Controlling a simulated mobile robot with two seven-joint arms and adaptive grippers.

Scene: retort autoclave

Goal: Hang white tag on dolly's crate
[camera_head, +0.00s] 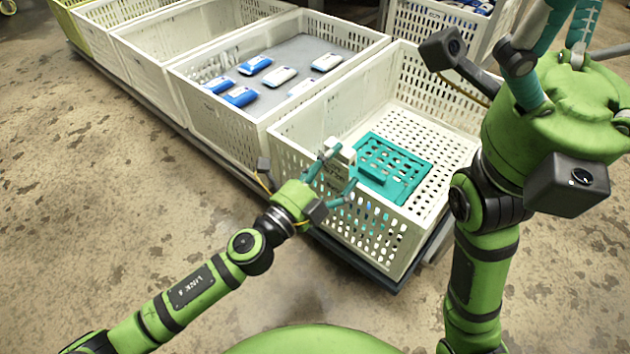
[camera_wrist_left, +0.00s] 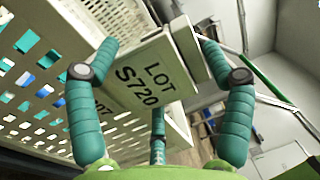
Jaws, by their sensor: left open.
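The white tag (camera_head: 338,152), which reads "LOT S720" in the left wrist view (camera_wrist_left: 150,84), is at the rim of the nearest white crate (camera_head: 385,243). Its upper part appears to lie over the rim; full seating is hard to tell. The crate stands on a dark dolly (camera_head: 372,272). My left gripper (camera_head: 333,172) is open, its teal fingers on either side of the tag; contact cannot be told. The tag's lower part is partly hidden by a finger. My right gripper (camera_head: 560,45) is raised at the upper right, its fingertips cut off by the frame.
A teal perforated panel (camera_head: 391,168) lies inside the nearest crate. The adjoining crate (camera_head: 228,127) holds several blue and white packs (camera_head: 281,76). More crates line up to the upper left. Concrete floor (camera_head: 90,200) at left is clear.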

